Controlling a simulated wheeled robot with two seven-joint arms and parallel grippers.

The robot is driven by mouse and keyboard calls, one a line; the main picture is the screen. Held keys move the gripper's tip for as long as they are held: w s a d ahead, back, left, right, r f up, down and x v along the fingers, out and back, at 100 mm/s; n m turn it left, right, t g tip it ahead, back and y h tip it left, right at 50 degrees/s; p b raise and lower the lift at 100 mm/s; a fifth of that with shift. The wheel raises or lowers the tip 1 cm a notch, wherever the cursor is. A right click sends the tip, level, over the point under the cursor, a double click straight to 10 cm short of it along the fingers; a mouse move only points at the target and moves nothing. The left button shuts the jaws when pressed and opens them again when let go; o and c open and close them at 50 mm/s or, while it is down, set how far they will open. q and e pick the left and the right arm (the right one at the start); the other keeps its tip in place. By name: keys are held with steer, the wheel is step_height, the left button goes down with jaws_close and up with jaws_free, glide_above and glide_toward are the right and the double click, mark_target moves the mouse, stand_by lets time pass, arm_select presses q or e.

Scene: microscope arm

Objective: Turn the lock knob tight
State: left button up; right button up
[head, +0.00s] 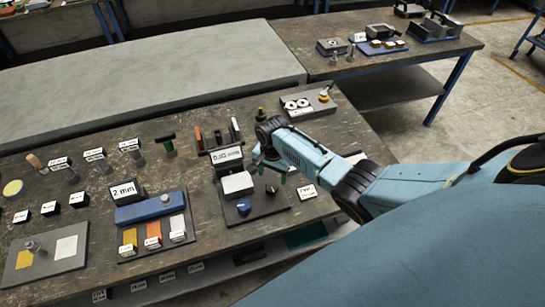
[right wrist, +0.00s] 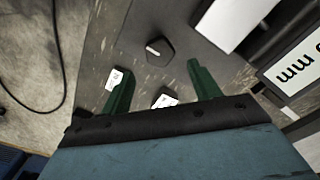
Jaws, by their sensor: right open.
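A dark many-sided knob (right wrist: 160,48) with a short white line on top shows in the right wrist view, beyond and between my fingertips. It is likely the small black knob (head: 271,190) on the dark plate (head: 262,208) in the head view. A blue knob (head: 243,207) sits on the same plate to its left. Neither knob's label as the lock knob is readable. My right gripper (right wrist: 160,80) is open and empty, its green fingers apart and not touching the knob. In the head view it hangs over the plate, partly hidden by its own arm. My left gripper is out of view.
A pale metal block (head: 237,185) and a sign (head: 227,155) reading in mm stand close to the gripper. A white label (head: 307,192) lies to the right. A blue bar (head: 150,207) and coloured samples lie left. Several tools stand behind.

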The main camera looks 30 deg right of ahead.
mark_target(272, 186)
step_height(272, 186, up, 8)
stand_by(0.4)
steer(key=shift+f, duration=0.1)
